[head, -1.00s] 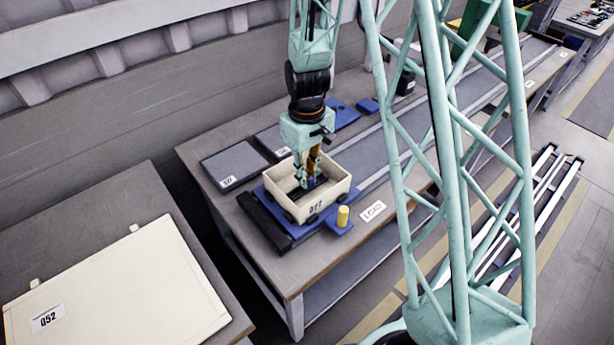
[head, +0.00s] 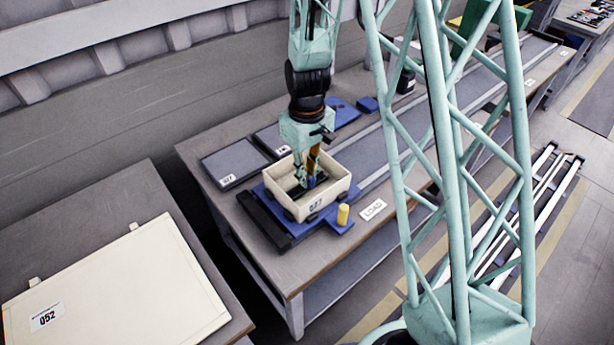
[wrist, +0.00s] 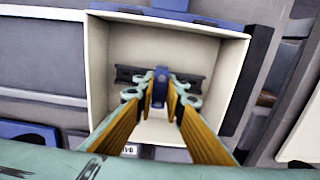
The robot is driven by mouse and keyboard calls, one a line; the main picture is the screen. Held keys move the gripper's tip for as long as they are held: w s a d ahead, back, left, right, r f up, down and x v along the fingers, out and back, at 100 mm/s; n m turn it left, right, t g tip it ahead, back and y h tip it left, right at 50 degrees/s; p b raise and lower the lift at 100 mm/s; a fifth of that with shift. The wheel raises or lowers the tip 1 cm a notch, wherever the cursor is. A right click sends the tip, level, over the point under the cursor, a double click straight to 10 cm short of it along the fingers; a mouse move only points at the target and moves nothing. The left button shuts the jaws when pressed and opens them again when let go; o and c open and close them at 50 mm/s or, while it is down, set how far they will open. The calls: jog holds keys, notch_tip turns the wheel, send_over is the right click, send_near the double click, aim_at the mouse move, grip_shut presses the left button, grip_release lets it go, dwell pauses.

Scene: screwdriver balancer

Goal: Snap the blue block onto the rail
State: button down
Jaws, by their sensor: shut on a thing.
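A cream open-topped bin (head: 334,192) stands on the bench. A dark rail (wrist: 127,75) runs across the inside of the bin in the wrist view. My gripper (head: 310,181) reaches down into the bin, with its orange-padded fingers shut on a small blue block (wrist: 161,82). The block also shows at the fingertips in the head view (head: 311,182). In the wrist view the block overlaps the middle of the rail and stands crosswise to it. I cannot tell whether block and rail touch or are seated together.
The bin sits on a blue and black base with a yellow peg (head: 343,215) at its front right corner. Dark flat trays (head: 235,163) lie to the left, and a LOAD label (head: 373,209) to the right. The bin walls surround my fingers closely.

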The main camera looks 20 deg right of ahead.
jog(key=shift+f+b, duration=0.65)
jog(key=shift+f, duration=0.1)
dwell(2.4)
jog(key=c, duration=2.6)
grip_release()
jog(key=shift+r, duration=0.15)
jog(key=shift+r, duration=5.85)
jog(key=shift+r, duration=0.2)
notch_tip(320, 180, up, 6)
jog(key=p, duration=0.4)
jog(key=shift+r, duration=0.15)
